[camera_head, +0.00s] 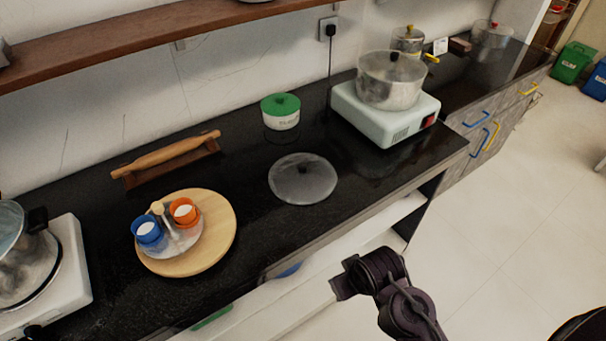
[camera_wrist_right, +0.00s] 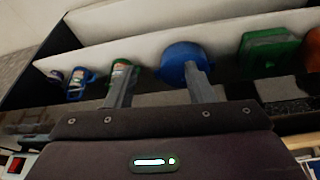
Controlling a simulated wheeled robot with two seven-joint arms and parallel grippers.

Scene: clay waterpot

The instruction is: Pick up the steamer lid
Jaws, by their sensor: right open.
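A round, grey, see-through lid (camera_head: 302,180) lies flat on the black counter, near its front edge; I cannot tell whether it is the steamer lid. A silver pot (camera_head: 390,88) with a dark knob on top stands on the white stove behind it to the right. My right gripper (camera_head: 342,287) is in front of the counter, apart from the lid and to its lower right. In the right wrist view, my right gripper (camera_wrist_right: 161,82) has its two fingers apart with nothing between them. My left gripper is not in view.
A green-lidded white pot (camera_head: 281,113) stands behind the lid. A round wooden board (camera_head: 222,238) with a blue and an orange cup is to the left. A rolling pin (camera_head: 165,155) lies farther back. The right wrist view shows shelves with a blue container (camera_wrist_right: 183,62). Counter around the lid is clear.

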